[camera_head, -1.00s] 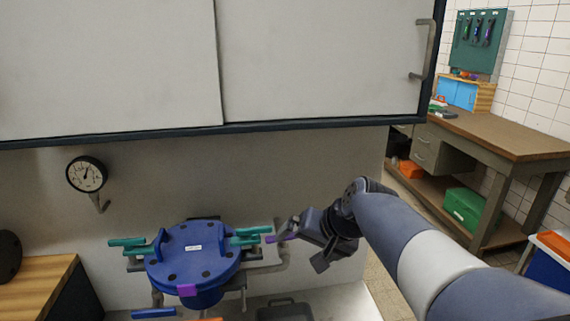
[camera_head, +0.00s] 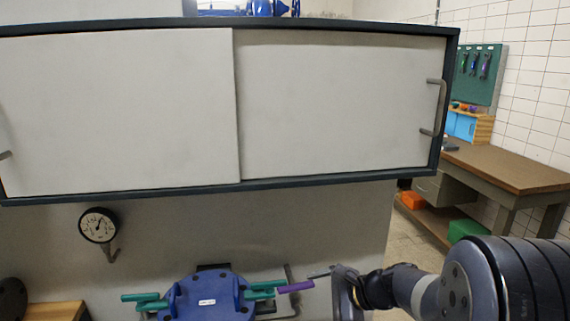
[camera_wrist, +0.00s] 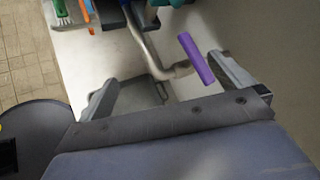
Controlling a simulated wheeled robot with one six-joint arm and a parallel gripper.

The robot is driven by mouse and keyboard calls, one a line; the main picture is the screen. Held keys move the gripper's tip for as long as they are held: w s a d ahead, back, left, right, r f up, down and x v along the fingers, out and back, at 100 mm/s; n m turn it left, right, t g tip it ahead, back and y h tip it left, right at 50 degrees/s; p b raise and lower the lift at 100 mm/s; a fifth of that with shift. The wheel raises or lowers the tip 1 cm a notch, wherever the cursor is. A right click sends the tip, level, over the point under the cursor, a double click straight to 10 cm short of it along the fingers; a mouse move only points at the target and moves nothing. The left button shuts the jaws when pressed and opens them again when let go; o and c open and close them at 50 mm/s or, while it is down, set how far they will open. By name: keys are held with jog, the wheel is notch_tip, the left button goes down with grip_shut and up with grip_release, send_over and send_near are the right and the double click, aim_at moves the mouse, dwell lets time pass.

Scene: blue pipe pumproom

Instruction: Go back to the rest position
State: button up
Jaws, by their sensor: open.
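My gripper (camera_head: 332,282) is open and empty, low in the head view, just right of the blue flanged vessel (camera_head: 207,297). In the wrist view the two fingers of my gripper (camera_wrist: 166,86) are spread wide. The purple handle (camera_wrist: 196,58) shows there near the right finger, and neither finger is closed on it. Whether it touches that finger I cannot tell. The vessel's lower part is cut off by the head view's bottom edge.
A wall cabinet with white sliding doors (camera_head: 340,105) hangs above the vessel. A pressure gauge (camera_head: 98,225) sits on the wall at left. A wooden workbench (camera_head: 505,168) stands at right. A grey tray (camera_wrist: 145,95) lies below my gripper.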

jog(key=m, duration=0.1)
jog(key=w+d+m+t+p, duration=0.1)
jog(key=m, duration=0.1)
jog(key=w+m, duration=0.1)
jog(key=m, duration=0.1)
jog(key=shift+d+f+t+y, duration=0.2)
jog(key=shift+t+y, duration=0.2)
